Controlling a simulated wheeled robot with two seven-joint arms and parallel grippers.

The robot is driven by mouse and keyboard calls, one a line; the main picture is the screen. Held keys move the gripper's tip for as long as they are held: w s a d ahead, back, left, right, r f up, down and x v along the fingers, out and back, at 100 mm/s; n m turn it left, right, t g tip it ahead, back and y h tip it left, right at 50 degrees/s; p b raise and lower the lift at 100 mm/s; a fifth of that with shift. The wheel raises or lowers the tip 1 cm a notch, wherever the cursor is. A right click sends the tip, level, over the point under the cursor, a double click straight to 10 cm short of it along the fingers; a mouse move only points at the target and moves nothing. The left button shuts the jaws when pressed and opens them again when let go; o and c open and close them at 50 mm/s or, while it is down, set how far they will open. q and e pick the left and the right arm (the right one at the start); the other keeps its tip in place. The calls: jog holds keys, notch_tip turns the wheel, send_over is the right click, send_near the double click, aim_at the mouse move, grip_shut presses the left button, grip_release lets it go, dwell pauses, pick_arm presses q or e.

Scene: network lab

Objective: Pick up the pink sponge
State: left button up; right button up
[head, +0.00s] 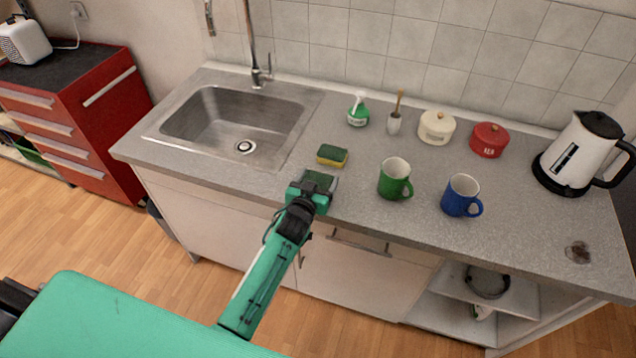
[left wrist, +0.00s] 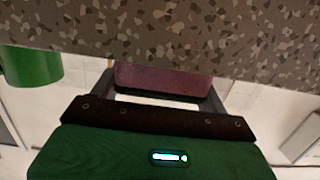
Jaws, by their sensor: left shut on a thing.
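My left gripper (head: 318,181) is at the counter's front edge, in front of the green and yellow sponge (head: 332,155). In the left wrist view my left gripper (left wrist: 162,92) is shut on the pink sponge (left wrist: 162,79), which looks dull purplish pink and spans the gap between the fingers. In the head view the gripper largely hides the pink sponge. I cannot tell whether the sponge touches the counter. My right gripper is not in view.
A green mug (head: 395,178) and a blue mug (head: 461,196) stand right of my left gripper. The sink (head: 236,125) lies to the left. A green bottle (head: 357,110), brush holder (head: 394,123), white pot (head: 436,127), red pot (head: 488,140) and kettle (head: 578,155) stand behind.

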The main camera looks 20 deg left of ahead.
pick_arm(q)
notch_tip(320, 180, up, 19)
jog(key=b, duration=0.3)
jog(key=s+a+f, duration=0.1)
jog(key=s+f, duration=0.3)
jog(key=s, duration=0.6)
jog(key=s+a+f, duration=0.1)
jog(key=s+f, duration=0.4)
jog(key=s, duration=0.5)
jog(key=shift+s+f+y, duration=0.2)
jog(key=shift+s+y, duration=0.1)
jog(key=shift+w, duration=0.1)
notch_tip(320, 180, up, 9)
send_over(318, 179)
jog(key=shift+r, duration=0.15)
